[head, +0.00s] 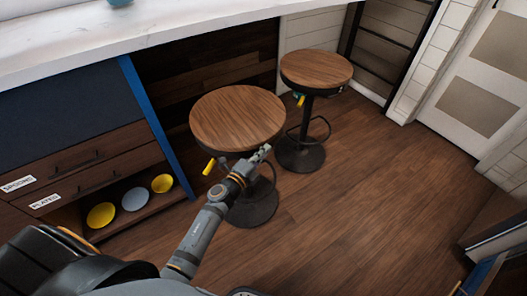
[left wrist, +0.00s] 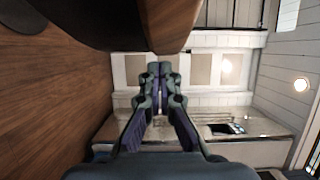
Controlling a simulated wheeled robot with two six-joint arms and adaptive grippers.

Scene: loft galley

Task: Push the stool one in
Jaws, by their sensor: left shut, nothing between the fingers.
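Two stools with round wooden seats and dark pedestal bases stand at the counter. The nearer stool (head: 237,115) has a yellow lever at its left; the farther stool (head: 316,68) stands beyond it to the right. I cannot tell which is stool one. My left gripper (head: 262,153) is shut and empty, at the near right edge of the nearer seat, covering part of its post. I cannot tell whether it touches. In the left wrist view the closed fingers (left wrist: 160,78) point ahead, with a dark rounded shape and a wooden edge close above. My right gripper is out of view.
The white counter (head: 150,32) runs above the stools, with a recess beneath. A blue panel (head: 155,125) and drawers stand left, over a shelf with several bowls. Wooden floor (head: 370,180) is open to the right. A white door (head: 490,85) stands at the back right.

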